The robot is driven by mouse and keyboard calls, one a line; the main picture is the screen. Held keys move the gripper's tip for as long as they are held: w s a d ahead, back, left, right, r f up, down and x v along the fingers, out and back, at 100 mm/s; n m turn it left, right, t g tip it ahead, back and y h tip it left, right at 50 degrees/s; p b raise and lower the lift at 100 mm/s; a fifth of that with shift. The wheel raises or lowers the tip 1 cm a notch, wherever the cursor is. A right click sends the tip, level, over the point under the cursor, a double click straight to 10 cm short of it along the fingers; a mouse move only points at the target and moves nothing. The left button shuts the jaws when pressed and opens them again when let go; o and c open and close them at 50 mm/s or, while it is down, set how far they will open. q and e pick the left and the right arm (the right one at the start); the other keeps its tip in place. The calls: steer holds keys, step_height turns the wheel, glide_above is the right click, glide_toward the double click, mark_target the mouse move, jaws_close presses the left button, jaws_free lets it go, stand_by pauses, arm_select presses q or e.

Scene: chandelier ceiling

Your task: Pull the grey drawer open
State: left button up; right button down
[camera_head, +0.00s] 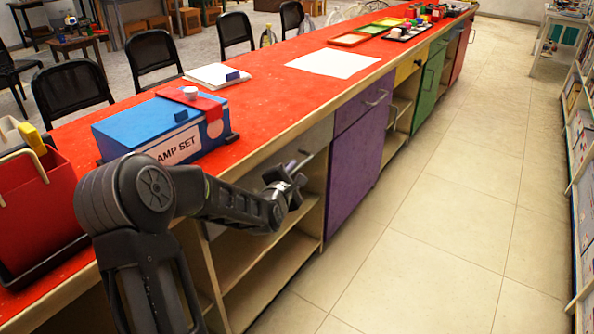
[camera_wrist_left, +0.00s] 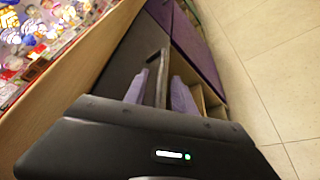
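The grey drawer (camera_head: 319,134) is under the red countertop, left of the purple drawer in the head view. My left gripper (camera_head: 296,170) is in front of it, at its bar handle. In the left wrist view the drawer front is dark grey (camera_wrist_left: 125,58). The handle (camera_wrist_left: 162,75) lies between the two purple-grey fingers of the left gripper (camera_wrist_left: 160,92), which stand apart. A gap shows between the handle and the right finger. Contact with the left finger cannot be told. The drawer appears flush with the counter front. My right gripper is in neither view.
The red countertop (camera_head: 262,90) holds a blue and red stamp set box (camera_head: 165,130) and a red bin (camera_head: 40,205). A purple drawer and door (camera_head: 355,140) stand just right of the grey drawer, with open shelves (camera_head: 265,270) below it. The tiled floor (camera_head: 440,220) is clear.

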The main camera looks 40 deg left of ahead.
arm_select(q)
steer(key=shift+x, duration=1.5)
steer(key=shift+c, duration=0.5)
jaws_close()
